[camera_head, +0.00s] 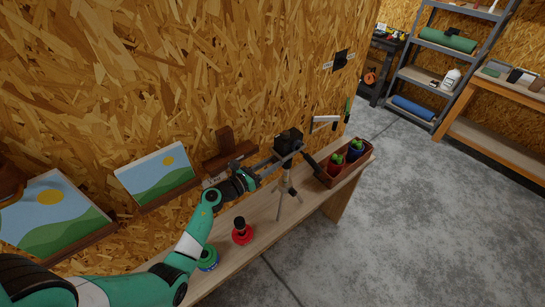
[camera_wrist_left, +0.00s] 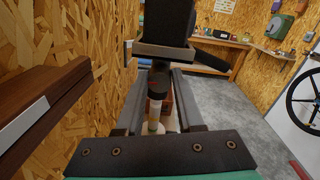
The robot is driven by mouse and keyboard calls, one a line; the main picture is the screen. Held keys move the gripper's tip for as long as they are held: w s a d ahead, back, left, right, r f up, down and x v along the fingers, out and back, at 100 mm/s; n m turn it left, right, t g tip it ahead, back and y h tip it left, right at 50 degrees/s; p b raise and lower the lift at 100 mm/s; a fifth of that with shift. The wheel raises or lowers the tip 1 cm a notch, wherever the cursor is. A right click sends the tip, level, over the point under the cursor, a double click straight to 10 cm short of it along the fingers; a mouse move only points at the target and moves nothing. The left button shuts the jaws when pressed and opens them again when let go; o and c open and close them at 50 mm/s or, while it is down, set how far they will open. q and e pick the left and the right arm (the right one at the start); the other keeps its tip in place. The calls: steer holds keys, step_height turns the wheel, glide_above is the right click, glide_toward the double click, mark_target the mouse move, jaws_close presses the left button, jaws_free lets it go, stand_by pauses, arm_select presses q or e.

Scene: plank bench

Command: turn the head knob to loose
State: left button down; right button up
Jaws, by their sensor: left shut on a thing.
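A small tripod (camera_head: 285,188) stands on the wall bench with a black camera-like block (camera_head: 289,139) on its head. My left gripper (camera_head: 284,162) reaches the tripod head from the left, just below the block. In the left wrist view, its two dark fingers lie on either side of a dark head knob (camera_wrist_left: 157,86), shut on it. The block (camera_wrist_left: 168,20) is above the fingers on a grey plate (camera_wrist_left: 163,50). A pale shaft (camera_wrist_left: 154,115) runs below the knob. The knob's setting cannot be read. My right gripper is not in view.
A red and black object (camera_head: 242,233) and a green round one (camera_head: 208,260) stand on the bench (camera_head: 262,222) near my arm. A wooden box (camera_head: 348,172) with bottles stands beyond the tripod. Pictures (camera_head: 156,174) line the wall ledge. The floor at right is clear.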

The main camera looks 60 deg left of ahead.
arm_select(q)
steer(key=c, duration=0.5)
jaws_free()
steer(key=v, duration=1.1)
steer(key=shift+s, duration=0.35)
steer(key=shift+w+d, duration=0.1)
